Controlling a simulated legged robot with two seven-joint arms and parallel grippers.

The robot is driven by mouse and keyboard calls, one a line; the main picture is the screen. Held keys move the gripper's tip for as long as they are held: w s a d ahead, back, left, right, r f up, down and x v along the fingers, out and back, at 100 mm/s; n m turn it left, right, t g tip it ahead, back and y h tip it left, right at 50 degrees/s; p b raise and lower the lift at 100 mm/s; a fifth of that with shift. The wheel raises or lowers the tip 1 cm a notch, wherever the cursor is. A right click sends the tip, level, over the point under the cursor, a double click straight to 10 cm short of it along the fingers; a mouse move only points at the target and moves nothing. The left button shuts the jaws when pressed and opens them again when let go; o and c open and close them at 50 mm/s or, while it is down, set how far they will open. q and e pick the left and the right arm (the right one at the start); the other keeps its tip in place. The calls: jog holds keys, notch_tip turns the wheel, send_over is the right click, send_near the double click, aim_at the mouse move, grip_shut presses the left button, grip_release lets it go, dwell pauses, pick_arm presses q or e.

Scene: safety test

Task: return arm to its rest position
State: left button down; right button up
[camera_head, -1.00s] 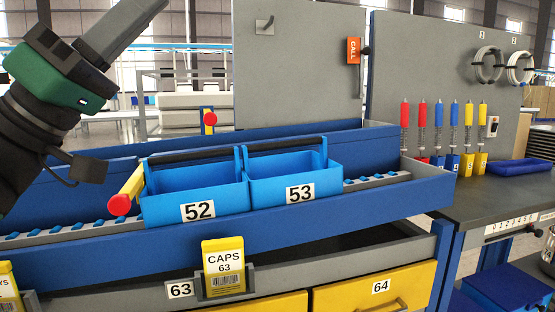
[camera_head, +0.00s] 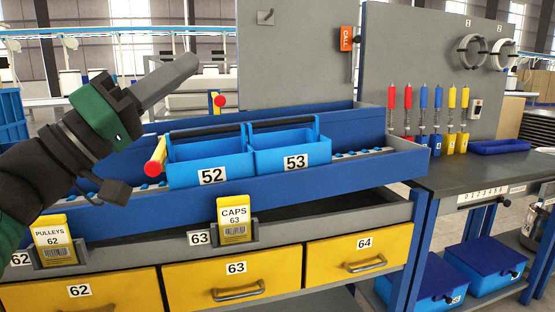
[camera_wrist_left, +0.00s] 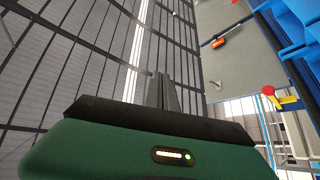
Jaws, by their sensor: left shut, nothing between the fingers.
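My left gripper (camera_head: 172,82) is at the upper left of the head view, raised above the blue rail shelf. Its fingers are shut with nothing between them and point up and to the right. In the left wrist view the shut fingers (camera_wrist_left: 166,92) point up toward the ceiling. It is apart from the blue bins 52 (camera_head: 205,171) and 53 (camera_head: 300,158), which stand side by side on the roller rail. My right gripper is in neither view.
A yellow bar with a red end (camera_head: 155,162) sticks out left of bin 52. Grey panels (camera_head: 292,60) stand behind the shelf. Yellow drawers (camera_head: 215,272) are below, with a caps card (camera_head: 234,220) and a pulleys card (camera_head: 55,242). The grey worktop (camera_head: 470,175) is at the right.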

pick_arm(q)
jog(key=w+f+n+g+y+p, duration=0.3)
jog(key=f+y, duration=0.2)
jog(key=f, duration=1.1)
jog(key=w+f+n+g+y+p, duration=0.25)
jog(key=w+f+y, duration=0.2)
jog(key=f, duration=1.15)
jog(key=s+a+f+g+y+p, duration=0.1)
jog(key=s+f+g+y+p, duration=0.15)
jog(key=s+f, duration=0.45)
jog(key=s+a+f+g+y+p, duration=0.1)
jog(key=s+a+f+g+y, duration=0.15)
jog(key=f, duration=0.85)
jog(key=s+a+f+m+g+y+p, duration=0.35)
jog(key=s+f, duration=0.45)
jog(key=s, duration=0.4)
notch_tip(320, 180, up, 37)
jog(key=n+p, duration=0.1)
jog(key=p, duration=3.5)
jog(key=shift+d+t+p, duration=0.2)
jog(key=shift+t+p, duration=0.2)
jog(key=shift+r, duration=0.15)
